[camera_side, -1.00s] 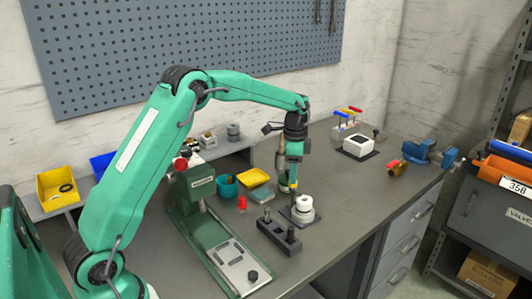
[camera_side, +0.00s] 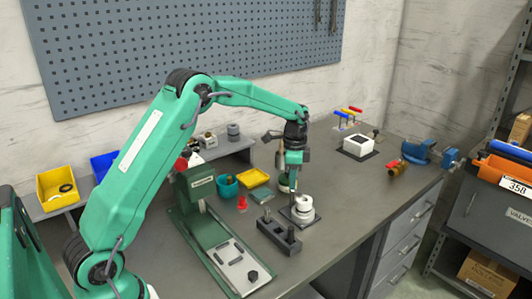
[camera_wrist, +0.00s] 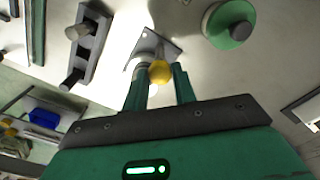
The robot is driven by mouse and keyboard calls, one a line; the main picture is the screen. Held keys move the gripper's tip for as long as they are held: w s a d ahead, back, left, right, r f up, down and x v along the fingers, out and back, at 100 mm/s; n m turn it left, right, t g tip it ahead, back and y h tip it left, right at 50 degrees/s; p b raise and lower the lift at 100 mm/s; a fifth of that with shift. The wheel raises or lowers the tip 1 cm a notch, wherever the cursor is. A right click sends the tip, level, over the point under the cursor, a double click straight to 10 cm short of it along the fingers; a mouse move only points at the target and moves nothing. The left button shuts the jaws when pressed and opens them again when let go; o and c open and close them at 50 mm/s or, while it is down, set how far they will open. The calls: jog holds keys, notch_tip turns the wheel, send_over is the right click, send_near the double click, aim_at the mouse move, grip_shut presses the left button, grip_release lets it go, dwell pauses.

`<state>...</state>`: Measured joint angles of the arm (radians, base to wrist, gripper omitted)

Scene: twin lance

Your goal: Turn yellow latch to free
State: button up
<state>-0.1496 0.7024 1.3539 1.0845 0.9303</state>
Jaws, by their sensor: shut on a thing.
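The yellow latch (camera_wrist: 160,72) shows as a round yellow knob between my fingertips in the wrist view. My gripper (camera_wrist: 161,88) is shut on it, with one green finger on each side. In the side view my gripper (camera_side: 294,182) points down at a white round fixture (camera_side: 302,210) on a dark square plate. That plate (camera_wrist: 157,47) shows just beyond the knob in the wrist view. The latch is too small and covered to make out in the side view, so its angle cannot be told there.

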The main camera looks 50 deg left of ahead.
jog(key=shift+n, duration=0.5)
jog(key=n, duration=1.6)
jog(key=shift+n, duration=0.4)
jog(key=o, duration=1)
jog(key=shift+r, duration=0.1)
